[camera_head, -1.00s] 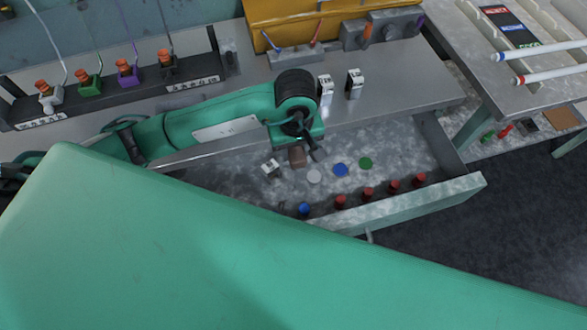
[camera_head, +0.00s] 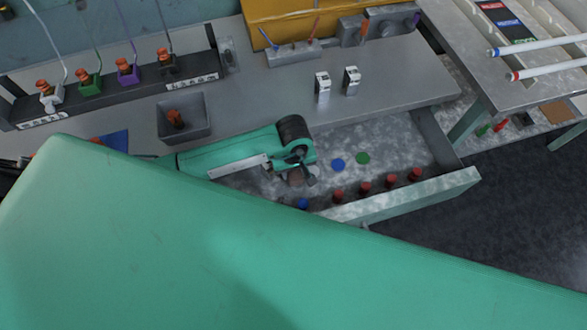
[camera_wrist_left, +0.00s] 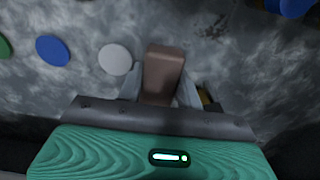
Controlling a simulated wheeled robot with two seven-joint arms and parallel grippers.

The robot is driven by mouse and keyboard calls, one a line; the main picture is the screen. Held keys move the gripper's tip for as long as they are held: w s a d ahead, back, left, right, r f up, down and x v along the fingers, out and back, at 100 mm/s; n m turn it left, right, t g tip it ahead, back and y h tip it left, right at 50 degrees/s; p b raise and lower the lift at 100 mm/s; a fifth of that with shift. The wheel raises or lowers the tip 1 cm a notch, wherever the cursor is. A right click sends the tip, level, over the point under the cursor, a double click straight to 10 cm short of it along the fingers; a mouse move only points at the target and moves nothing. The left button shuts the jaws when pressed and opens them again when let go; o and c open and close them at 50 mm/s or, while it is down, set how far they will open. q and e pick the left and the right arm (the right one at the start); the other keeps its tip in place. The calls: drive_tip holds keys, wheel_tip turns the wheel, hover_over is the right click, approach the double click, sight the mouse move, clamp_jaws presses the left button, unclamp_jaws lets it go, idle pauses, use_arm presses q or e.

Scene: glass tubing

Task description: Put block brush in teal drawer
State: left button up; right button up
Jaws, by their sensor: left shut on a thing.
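The block brush (camera_head: 295,179) is a small brown block; it also shows in the left wrist view (camera_wrist_left: 163,73). My left gripper (camera_head: 298,178) is shut on it, with a finger on each side in the wrist view (camera_wrist_left: 161,88). The teal drawer (camera_head: 425,197) is pulled open below the bench. The gripper and brush are over or inside its speckled grey floor; I cannot tell whether the brush touches it. My arm hides the drawer's left part. My right gripper is not in view.
Blue (camera_head: 338,165) and green (camera_head: 362,158) discs lie on the drawer floor. Several red-topped pieces (camera_head: 365,187) line its front wall. A grey tray (camera_head: 184,133) with an orange-topped item and two small white boxes (camera_head: 322,86) stand on the bench.

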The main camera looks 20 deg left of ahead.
use_arm(q)
drive_tip(key=shift+f, duration=0.15)
drive_tip(key=o, duration=1)
drive_tip(key=shift+c, duration=0.2)
